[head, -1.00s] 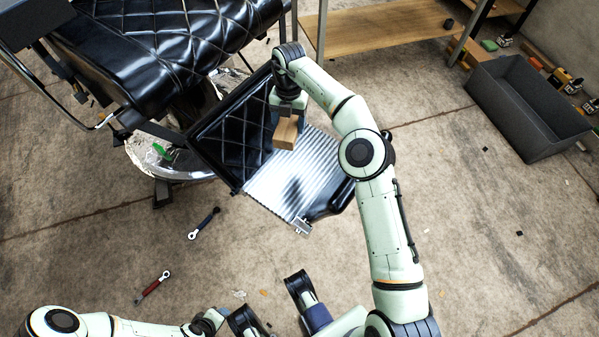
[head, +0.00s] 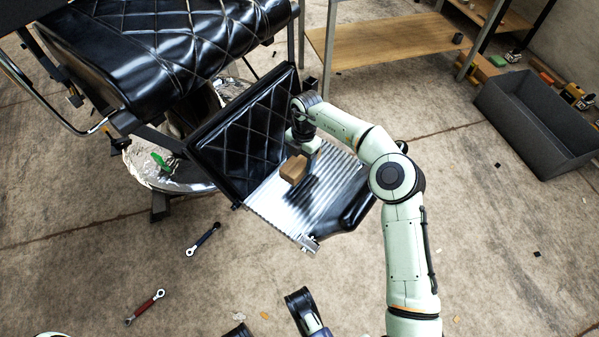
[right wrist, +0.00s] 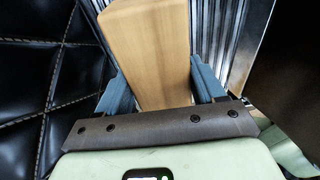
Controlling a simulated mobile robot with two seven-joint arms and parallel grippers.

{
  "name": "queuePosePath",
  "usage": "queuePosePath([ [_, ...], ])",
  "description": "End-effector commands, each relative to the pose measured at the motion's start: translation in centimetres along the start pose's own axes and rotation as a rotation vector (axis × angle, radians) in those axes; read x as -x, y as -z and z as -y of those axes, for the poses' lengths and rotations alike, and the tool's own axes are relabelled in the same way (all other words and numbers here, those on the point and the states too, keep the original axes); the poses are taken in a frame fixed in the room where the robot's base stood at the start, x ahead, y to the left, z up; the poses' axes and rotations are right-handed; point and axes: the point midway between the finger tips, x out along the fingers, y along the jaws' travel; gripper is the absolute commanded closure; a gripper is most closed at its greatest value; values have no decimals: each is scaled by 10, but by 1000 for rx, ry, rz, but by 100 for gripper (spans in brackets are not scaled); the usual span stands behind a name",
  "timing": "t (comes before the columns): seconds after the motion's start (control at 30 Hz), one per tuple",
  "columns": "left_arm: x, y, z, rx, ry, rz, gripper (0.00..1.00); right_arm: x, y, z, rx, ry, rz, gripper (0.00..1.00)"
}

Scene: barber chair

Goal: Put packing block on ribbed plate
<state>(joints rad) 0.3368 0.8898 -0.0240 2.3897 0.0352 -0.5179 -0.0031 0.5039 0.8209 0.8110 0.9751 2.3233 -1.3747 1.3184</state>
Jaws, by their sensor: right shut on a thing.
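The packing block (head: 294,168) is a light brown wooden block held by my right gripper (head: 300,152). In the right wrist view the block (right wrist: 150,45) sits between the two blue-grey fingers of the gripper (right wrist: 163,88). The ribbed plate (head: 283,213) is a silver corrugated sheet lying on the chair's black footrest. The block is over the plate's upper part, with a dark shadow beside it on the ribs. I cannot tell whether it touches the plate. The ribbed plate (right wrist: 250,30) also shows behind the block in the wrist view.
The black quilted chair seat (head: 165,55) is at upper left, and a quilted pad (head: 240,140) rises beside the plate. Two wrench-like tools (head: 203,239) (head: 145,307) lie on the floor. A grey bin (head: 535,120) stands at right, a wooden shelf (head: 385,45) at the back.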

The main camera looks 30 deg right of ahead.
Motion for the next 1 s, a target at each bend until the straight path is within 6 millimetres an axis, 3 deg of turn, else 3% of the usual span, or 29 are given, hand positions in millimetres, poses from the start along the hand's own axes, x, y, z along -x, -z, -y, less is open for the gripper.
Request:
queuePosePath([
  [0.17,-4,-5,4,6,8,18,57,-11,-1,0,0,0,0,69],
  [0.47,-20,-31,24,31,47,106,57,-58,-7,0,1,1,0,69],
  [0.87,-18,-29,23,30,45,101,57,-61,-8,0,1,-1,0,69],
  [0.9,-18,-28,23,29,44,99,57,-62,-8,0,1,-1,0,25],
  [0.97,-18,-28,23,29,44,99,57,-62,-8,0,1,-1,1,6],
  [1.0,-18,-28,23,28,44,99,57,-62,-8,0,1,-1,0,6],
])
